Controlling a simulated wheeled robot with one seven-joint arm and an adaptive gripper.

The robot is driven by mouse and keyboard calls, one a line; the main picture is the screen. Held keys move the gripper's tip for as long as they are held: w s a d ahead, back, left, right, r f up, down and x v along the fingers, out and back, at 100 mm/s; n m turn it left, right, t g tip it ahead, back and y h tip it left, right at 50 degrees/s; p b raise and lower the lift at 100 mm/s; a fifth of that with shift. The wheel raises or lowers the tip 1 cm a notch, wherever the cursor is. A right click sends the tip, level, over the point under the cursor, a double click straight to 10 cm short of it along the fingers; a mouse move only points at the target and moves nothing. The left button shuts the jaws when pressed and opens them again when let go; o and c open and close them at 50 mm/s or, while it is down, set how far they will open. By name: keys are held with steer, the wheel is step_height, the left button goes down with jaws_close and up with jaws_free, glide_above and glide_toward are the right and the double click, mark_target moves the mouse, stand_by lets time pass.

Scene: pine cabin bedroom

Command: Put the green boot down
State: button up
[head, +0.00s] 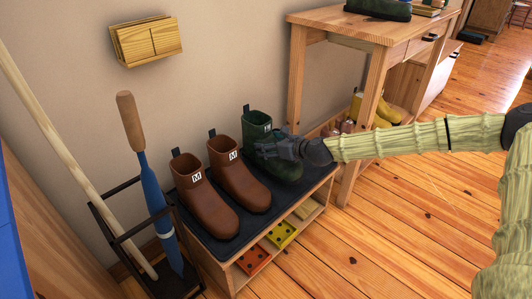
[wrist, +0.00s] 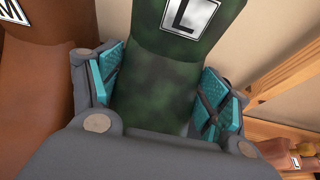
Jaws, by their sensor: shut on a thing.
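The green boot (head: 257,124) stands upright at the right end of the dark mat (head: 215,234) on the low bench, beside two brown boots. In the wrist view the mottled green boot (wrist: 158,85) with a white "L" label sits between the teal finger pads. Its sole is partly hidden, and I cannot tell whether it touches the mat or hangs just above it.
Brown boots marked "M" (head: 203,200) (head: 238,178) stand close on the left. A wooden table (head: 345,24) with a dark green item on top rises at the right, with yellow boots (head: 378,108) below. A stand (head: 150,235) holds poles at the left.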

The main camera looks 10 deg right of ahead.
steer(key=shift+w+a, duration=0.4)
steer(key=shift+w, duration=0.45)
steer(key=shift+w+a+f+b, duration=0.1)
steer(key=shift+w+f+b, duration=0.15)
steer(key=shift+b, duration=0.25)
steer(key=shift+f+b, duration=0.95)
steer(key=shift+f, duration=0.6)
steer(key=shift+s+f, duration=0.1)
steer(key=shift+f, duration=0.05)
steer(key=o, duration=1.4)
steer(key=shift+o, duration=0.2)
